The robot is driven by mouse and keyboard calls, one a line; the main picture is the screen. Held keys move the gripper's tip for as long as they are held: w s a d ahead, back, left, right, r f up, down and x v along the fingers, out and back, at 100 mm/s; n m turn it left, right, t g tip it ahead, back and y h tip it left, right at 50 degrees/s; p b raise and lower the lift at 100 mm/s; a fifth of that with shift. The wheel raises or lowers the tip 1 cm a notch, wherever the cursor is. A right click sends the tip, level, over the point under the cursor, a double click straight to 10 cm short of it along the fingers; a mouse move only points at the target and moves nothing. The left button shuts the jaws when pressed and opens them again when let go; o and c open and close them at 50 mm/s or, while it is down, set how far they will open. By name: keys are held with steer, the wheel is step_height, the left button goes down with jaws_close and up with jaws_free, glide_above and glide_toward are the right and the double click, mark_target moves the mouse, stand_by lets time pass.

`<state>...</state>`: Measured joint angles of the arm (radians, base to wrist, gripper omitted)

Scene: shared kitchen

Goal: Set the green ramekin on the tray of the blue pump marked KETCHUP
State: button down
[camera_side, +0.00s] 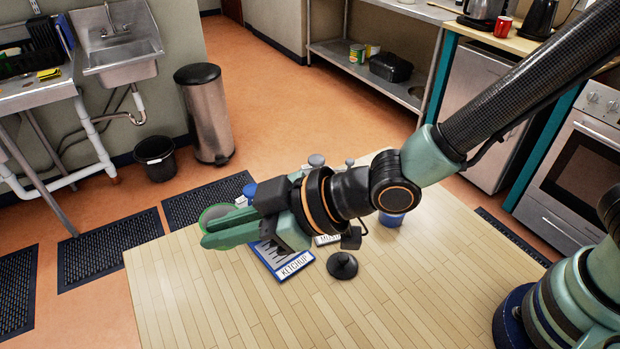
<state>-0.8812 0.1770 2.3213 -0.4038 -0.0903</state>
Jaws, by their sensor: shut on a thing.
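My gripper (214,228) reaches left over the table, with its green jaws shut on the green ramekin (212,212). Only part of the ramekin's round rim shows behind the nearer jaw. The blue tray marked KETCHUP (285,262) lies on the table below and to the right of the jaws. Its white label faces the front and its far part is hidden by my gripper. A bit of blue (249,190) shows behind the gripper, possibly the pump's body; I cannot tell. The gap between ramekin and table is unclear.
A second white label (327,240), partly hidden, sits right of the KETCHUP tray. Grey knobs (316,160) rise behind my wrist. A black knobbed disc (342,267) and a blue object (391,219) stand to the right. The wooden table's front left (190,300) is clear.

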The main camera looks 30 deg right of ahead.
mark_target(248, 309)
step_height(248, 309, down, 17)
steer(key=shift+r, duration=0.15)
stand_by(0.5)
steer(key=c, duration=0.9)
jaws_free()
